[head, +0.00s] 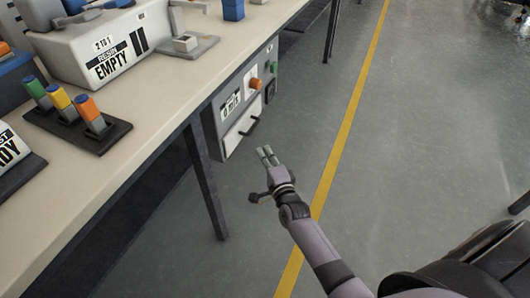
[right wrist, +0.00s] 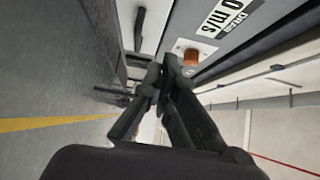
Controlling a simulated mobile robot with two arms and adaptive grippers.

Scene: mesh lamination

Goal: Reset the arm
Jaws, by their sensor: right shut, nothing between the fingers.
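My right gripper (head: 266,156) is in the middle of the head view, in front of the table's front side. Its fingers point up and a little left in the picture, toward a grey box under the tabletop. In the right wrist view the fingers (right wrist: 156,80) are shut with nothing between them. The grey box (head: 212,130) has a white panel with a dark handle (head: 251,126), an orange knob (head: 255,84) and a display. The orange knob also shows in the right wrist view (right wrist: 191,57), just beyond the fingertips. My left gripper is not in view.
The tabletop (head: 150,118) holds a white machine labelled "EMPTY" (head: 95,45) and a dark rack (head: 62,126) with green, yellow and orange pieces. A table leg (head: 206,185) stands left of my right gripper.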

